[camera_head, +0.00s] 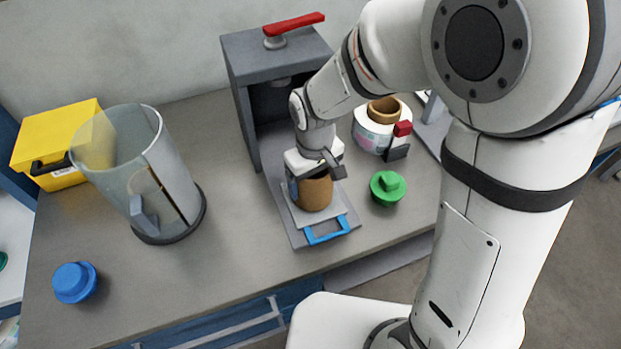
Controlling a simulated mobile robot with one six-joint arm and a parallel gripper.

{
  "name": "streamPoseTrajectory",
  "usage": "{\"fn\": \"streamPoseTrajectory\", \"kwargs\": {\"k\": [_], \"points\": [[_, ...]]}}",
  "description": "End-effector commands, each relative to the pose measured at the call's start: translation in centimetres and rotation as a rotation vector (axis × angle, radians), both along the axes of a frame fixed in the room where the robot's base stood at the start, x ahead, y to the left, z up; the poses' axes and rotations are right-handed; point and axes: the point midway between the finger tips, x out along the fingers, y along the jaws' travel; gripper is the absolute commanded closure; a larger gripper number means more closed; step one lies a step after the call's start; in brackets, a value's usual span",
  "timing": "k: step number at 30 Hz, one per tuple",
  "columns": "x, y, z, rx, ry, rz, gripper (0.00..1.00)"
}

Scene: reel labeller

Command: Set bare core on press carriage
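The bare core (315,193) is a short brown cardboard cylinder. It stands upright over the press carriage (299,238), a grey plate with a blue handle (328,231) at its front, pulled out from the press. My gripper (315,180) points down over the core, with one finger at its left side and the other at its upper right. The gripper hides the core's top. I cannot tell whether the fingers press on the core or stand just clear, nor whether its base touches the plate.
The grey press (266,62) with a red lever (293,24) stands behind. A label reel (375,132) and green knob (388,187) are at right. A clear cylinder (150,180), yellow box (62,140) and blue knob (74,282) are at left. The table's front left is mostly bare.

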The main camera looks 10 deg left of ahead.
Motion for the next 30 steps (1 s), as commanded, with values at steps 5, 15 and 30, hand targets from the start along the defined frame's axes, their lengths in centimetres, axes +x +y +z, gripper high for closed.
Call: {"fn": "streamPoseTrajectory", "kwargs": {"k": [5,15,30], "points": [[-0.01,0.02,0.03,0.0,0.0,0.0,0.42],[0.01,0.05,0.02,0.0,0.0,0.001,0.42],[-0.02,0.08,-0.57,0.0,0.0,0.002,0.42]]}}
